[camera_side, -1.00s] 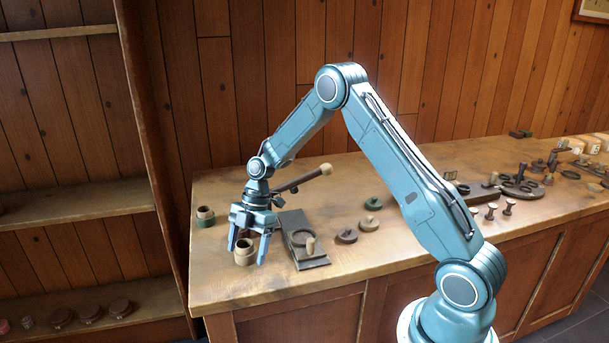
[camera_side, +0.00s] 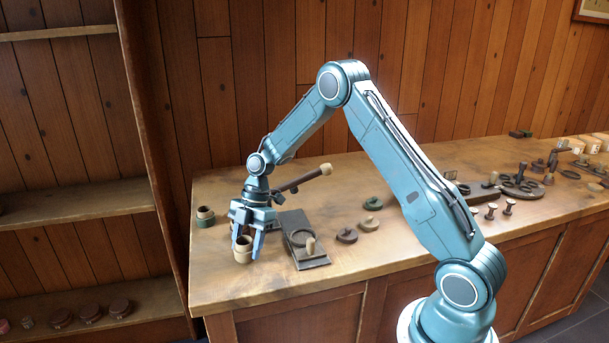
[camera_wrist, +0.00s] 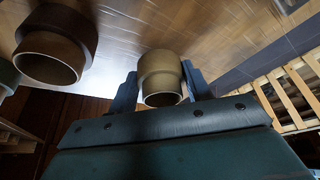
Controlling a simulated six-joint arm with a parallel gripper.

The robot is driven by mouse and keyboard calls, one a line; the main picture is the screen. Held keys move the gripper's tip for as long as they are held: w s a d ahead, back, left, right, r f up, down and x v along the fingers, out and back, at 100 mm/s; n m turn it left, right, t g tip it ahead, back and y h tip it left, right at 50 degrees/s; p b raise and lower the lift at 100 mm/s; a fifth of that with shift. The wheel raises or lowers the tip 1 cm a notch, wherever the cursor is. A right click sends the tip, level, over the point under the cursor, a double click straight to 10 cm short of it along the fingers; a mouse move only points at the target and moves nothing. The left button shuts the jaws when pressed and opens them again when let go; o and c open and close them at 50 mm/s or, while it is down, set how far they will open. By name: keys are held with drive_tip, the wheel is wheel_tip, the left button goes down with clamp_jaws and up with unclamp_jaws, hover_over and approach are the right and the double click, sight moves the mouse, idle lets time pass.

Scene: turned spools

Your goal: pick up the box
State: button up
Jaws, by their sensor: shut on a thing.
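The box is a small round, tan turned piece (camera_side: 243,250) with an open top, upright on the table near its front left edge. In the wrist view it (camera_wrist: 161,78) sits between the two fingers. My gripper (camera_side: 244,240) points down from above, its blue fingers closed on the sides of the box. The wrist view shows the fingers (camera_wrist: 161,92) against its left and right sides. I cannot tell any gap between the box and the table.
A dark board with a ring and peg (camera_side: 304,240) lies just right of my gripper. Brown and tan lidded pieces (camera_side: 347,236) sit farther right. The table's front left is clear.

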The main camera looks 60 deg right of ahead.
wheel_tip(320, 180, up, 19)
idle(0.6)
idle(0.6)
drive_tip(key=s+d+f+m+t, duration=0.2)
drive_tip(key=s+d+f+m, duration=0.4)
drive_tip(key=s+d+f, duration=0.4)
drive_tip(key=shift+s+d+h, duration=0.15)
drive_tip(key=shift+d+h, duration=0.25)
drive_tip(key=shift+d, duration=0.75)
drive_tip(key=shift+f, duration=0.1)
drive_tip(key=shift+f, duration=3.1)
drive_tip(key=shift+f, duration=0.55)
